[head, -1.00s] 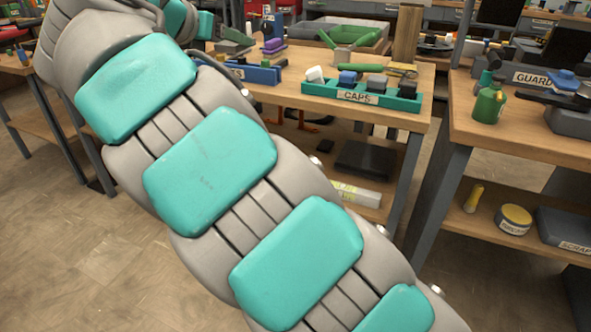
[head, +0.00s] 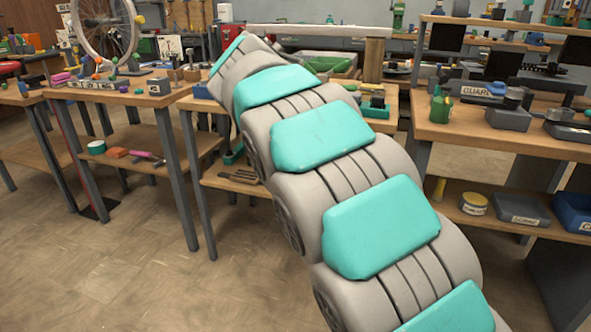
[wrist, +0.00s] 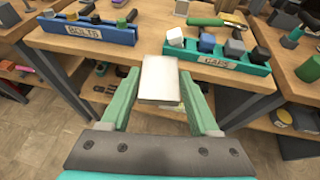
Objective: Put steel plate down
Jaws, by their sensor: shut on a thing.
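In the wrist view my gripper (wrist: 158,96) has two green fingers shut on a pale grey steel plate (wrist: 159,77). The plate sticks out past the fingertips, in front of the edge of the wooden workbench (wrist: 152,45). Whether it touches anything is not clear. In the head view my own arm hides the gripper and the plate.
A blue BOLTS tray (wrist: 82,33) and a green CAPS tray (wrist: 218,62) stand on the bench, left and right of the plate. A shelf (wrist: 115,92) lies below. Another bench (head: 500,140) stands at right, and bare floor (head: 130,270) is at left.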

